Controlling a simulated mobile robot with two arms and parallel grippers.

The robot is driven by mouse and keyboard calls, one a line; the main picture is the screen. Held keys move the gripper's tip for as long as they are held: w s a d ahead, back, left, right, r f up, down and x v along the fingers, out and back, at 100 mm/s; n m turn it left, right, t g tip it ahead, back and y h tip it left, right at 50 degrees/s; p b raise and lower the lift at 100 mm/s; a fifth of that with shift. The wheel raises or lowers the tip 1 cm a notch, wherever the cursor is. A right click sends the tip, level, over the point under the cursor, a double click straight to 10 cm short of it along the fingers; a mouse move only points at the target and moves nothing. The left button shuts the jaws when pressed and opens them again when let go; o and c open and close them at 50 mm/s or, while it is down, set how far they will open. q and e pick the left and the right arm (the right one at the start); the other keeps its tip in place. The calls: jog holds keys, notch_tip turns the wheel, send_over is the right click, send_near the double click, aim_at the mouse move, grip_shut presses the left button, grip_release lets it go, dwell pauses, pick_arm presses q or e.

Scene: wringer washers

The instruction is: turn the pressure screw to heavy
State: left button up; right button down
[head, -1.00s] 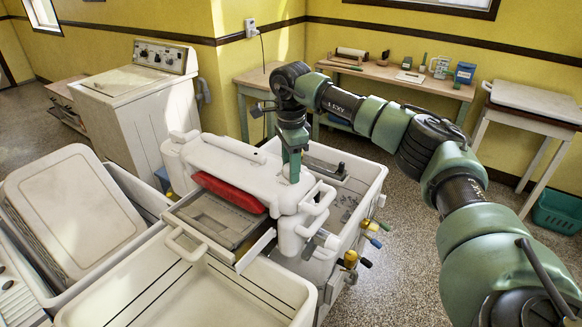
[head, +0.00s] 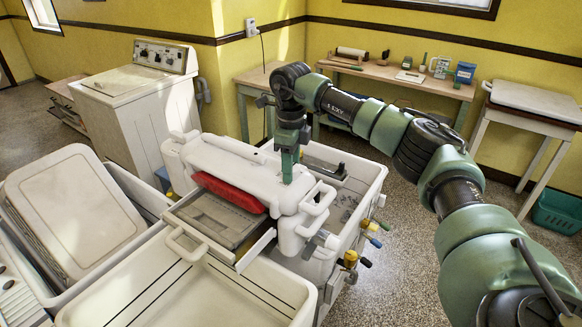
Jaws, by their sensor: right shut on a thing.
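The white wringer head (head: 232,168) stands over the tubs in the middle of the head view, with a red bar (head: 230,192) along its front. My right gripper (head: 287,178) points straight down onto the right part of the wringer's top. It is shut on the pressure screw there. The fingers hide the screw, so its setting cannot be read. My left gripper is not in view.
A drain tray (head: 205,222) juts from the wringer's front. White tubs lie in front and behind. Colored handled valves (head: 372,232) stick out at the right. A white washer (head: 135,100) stands at the back left. A workbench (head: 395,78) with tools is behind.

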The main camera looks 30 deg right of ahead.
dwell(0.5)
jog(key=c, duration=0.9)
grip_release()
jog(key=shift+r, duration=0.35)
notch_tip(320, 180, up, 6)
jog(key=shift+r+b, duration=0.15)
jog(key=shift+b, duration=1)
jog(key=shift+r, duration=0.45)
jog(key=shift+f, duration=0.1)
